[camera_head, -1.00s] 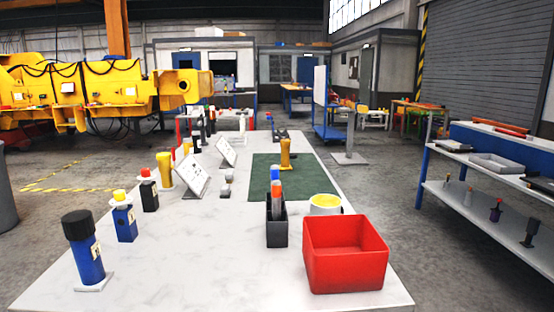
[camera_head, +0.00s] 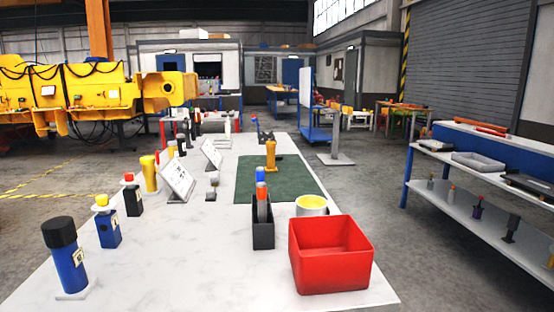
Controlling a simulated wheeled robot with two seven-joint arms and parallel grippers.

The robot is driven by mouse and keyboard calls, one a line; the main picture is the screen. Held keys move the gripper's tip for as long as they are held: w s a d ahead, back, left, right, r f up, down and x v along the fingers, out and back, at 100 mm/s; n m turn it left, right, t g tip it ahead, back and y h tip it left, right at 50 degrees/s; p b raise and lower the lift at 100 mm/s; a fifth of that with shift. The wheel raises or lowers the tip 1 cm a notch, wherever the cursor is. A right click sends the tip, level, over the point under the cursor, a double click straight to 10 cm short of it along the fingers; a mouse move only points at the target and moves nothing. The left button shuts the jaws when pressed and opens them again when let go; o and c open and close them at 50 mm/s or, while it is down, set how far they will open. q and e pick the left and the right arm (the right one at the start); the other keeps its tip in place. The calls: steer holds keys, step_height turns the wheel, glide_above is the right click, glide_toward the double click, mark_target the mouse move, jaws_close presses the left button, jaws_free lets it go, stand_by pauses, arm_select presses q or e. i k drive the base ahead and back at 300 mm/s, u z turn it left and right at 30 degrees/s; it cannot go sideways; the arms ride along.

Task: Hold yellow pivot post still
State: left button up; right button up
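A yellow post (camera_head: 271,156) stands upright on the dark green mat (camera_head: 302,181) towards the far part of the long white table. A small dark thing shows right beside it. Another yellow post-like piece (camera_head: 150,173) stands at the table's left side, behind a red-topped piece. The frames do not show which of them is the pivot post. Neither of my grippers is in view, and nothing touches either post.
The white table (camera_head: 190,262) has free room at front centre. A red bin (camera_head: 330,256), a black holder (camera_head: 263,232) and a yellow-filled tub (camera_head: 311,205) stand at right. A blue black-capped cylinder (camera_head: 67,262), a blue box (camera_head: 108,228) and tilted panels (camera_head: 178,178) line the left.

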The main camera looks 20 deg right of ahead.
mark_target(270, 144)
steer(key=z, duration=2.45)
steer(key=i, duration=3)
steer(key=u, duration=2.05)
steer(key=i, duration=3.05)
